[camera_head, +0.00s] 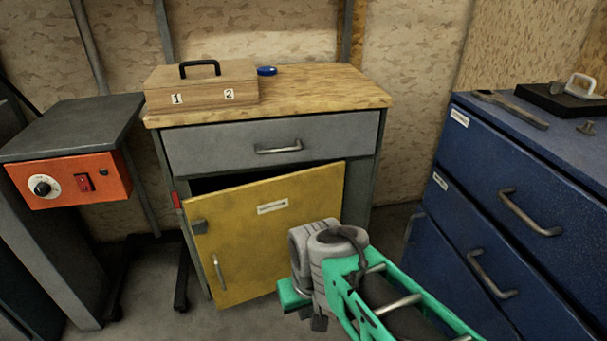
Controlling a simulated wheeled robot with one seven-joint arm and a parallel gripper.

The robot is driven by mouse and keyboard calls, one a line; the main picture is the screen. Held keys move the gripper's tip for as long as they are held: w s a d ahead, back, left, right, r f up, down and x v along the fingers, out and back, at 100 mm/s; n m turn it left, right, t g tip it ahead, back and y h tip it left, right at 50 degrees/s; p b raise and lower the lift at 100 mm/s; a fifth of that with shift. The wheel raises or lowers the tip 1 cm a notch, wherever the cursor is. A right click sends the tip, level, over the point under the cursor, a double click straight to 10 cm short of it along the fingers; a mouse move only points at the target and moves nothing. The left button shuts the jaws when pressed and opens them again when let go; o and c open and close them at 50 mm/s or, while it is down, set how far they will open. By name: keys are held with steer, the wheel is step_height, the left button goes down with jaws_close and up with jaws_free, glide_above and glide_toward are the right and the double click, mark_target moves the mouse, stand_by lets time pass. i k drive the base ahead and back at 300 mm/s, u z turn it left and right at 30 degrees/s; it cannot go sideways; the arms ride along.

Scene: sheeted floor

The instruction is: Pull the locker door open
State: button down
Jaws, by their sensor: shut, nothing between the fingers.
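The yellow locker door (270,231) is part-way open on the workbench cabinet. Its left edge stands out from the cabinet, with a dark gap above its top edge, and its right side stays near the cabinet frame. A vertical metal handle (218,272) is low on the door's left side. My gripper (316,322) is at the end of the green and grey arm, in front of the door's lower right part and right of the handle. It is shut and empty. The arm hides the door's lower right corner, and the fingers show only in small part.
A grey drawer (230,145) is closed above the door. A wooden box (201,93) and a blue round item (267,71) sit on the worktop (330,92). An orange control box (68,180) stands left; a blue drawer cabinet (500,215) stands right. Floor shows before the door.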

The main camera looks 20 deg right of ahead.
mark_target(240, 233)
steer(key=z, duration=0.4)
steer(key=i, duration=0.9)
steer(key=u, duration=3.4)
